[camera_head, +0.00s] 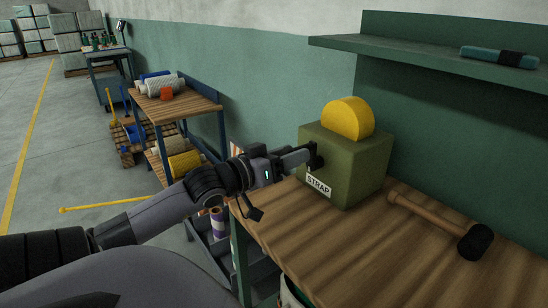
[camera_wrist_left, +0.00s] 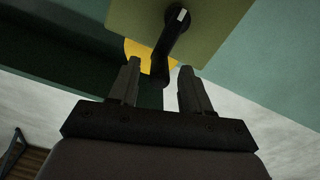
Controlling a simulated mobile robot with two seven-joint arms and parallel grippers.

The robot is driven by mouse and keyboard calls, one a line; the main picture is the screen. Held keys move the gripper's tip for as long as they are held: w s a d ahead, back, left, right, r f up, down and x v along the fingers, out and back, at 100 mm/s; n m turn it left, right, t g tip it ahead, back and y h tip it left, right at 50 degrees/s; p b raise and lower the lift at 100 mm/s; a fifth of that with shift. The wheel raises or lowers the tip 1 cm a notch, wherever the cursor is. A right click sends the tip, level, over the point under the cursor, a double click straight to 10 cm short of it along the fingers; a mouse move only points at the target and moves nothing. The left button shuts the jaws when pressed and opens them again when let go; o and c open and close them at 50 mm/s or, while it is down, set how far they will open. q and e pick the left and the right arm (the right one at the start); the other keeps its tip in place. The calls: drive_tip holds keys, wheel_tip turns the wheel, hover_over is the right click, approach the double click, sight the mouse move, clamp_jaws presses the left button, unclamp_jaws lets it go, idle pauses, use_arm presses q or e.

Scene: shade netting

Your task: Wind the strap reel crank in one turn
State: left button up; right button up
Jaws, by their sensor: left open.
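The strap reel is an olive-green box (camera_head: 346,164) with a "STRAP" label and a yellow disc (camera_head: 348,119) on top. It stands on the wooden bench. Its black crank (camera_wrist_left: 170,42) shows in the left wrist view, with a light mark at its pivot and its handle end reaching down towards the gap between my fingers. My left gripper (camera_head: 300,157) is at the box's left face, by the crank. In the left wrist view the fingers (camera_wrist_left: 157,82) are apart, one on each side of the crank's handle end. In the head view the gripper partly hides the crank. My right gripper is not in view.
A mallet (camera_head: 440,222) lies on the wooden bench (camera_head: 345,262) right of the box. A green shelf (camera_head: 430,62) with a teal item (camera_head: 499,57) overhangs the back. A cart with rolls (camera_head: 178,108) stands at the left. The bench front is clear.

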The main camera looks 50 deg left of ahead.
use_arm(q)
drive_tip(key=shift+s+a+b, duration=0.2)
drive_tip(key=shift+s+b, duration=0.1)
drive_tip(key=shift+s, duration=2.65)
